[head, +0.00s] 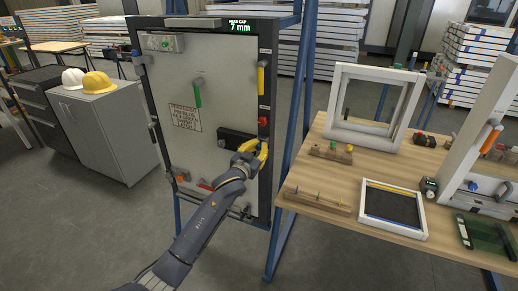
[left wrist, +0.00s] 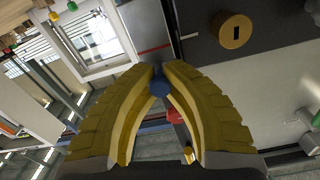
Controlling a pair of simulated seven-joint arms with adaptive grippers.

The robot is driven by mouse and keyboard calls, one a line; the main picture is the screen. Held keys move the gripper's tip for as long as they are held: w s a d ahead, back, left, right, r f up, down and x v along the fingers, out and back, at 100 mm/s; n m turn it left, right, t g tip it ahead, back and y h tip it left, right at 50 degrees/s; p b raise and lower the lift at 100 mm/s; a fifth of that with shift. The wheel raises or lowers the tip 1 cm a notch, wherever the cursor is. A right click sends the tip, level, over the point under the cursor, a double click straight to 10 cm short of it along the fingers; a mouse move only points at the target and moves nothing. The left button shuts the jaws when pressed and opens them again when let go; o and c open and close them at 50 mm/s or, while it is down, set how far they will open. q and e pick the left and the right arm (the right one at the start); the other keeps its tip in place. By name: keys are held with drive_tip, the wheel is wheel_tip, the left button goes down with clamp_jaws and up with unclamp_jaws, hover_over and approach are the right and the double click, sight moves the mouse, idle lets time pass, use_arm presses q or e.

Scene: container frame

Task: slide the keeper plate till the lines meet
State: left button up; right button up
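The upright door panel (head: 215,75) stands in a dark frame, with a display (head: 240,26) above it reading "HEAD GAP 7 mm". My left gripper (head: 262,148) is at the panel's right edge, beside a black lock plate (head: 228,139) and below a red knob (head: 263,121). In the left wrist view my yellow fingers (left wrist: 160,76) close in on a small blue knob (left wrist: 160,88) and appear shut on it. The black plate there carries a round brass disc (left wrist: 235,30) with a slot. The keeper plate's lines are hidden or too small to make out. My right gripper is not seen.
A wooden bench (head: 330,224) at right holds a white window frame (head: 374,105), a small framed screen (head: 393,207) and peg blocks. A blue post (head: 289,150) stands between panel and bench. Grey cabinets (head: 107,128) with hard hats stand at left.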

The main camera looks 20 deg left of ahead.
use_arm(q)
drive_tip(key=o, duration=0.7)
drive_tip(key=shift+o, duration=0.2)
drive_tip(key=shift+s, duration=0.1)
drive_tip(key=s+a, duration=0.1)
drive_tip(key=s, duration=1)
drive_tip(key=shift+s+a, duration=0.25)
drive_tip(key=shift+s, duration=0.15)
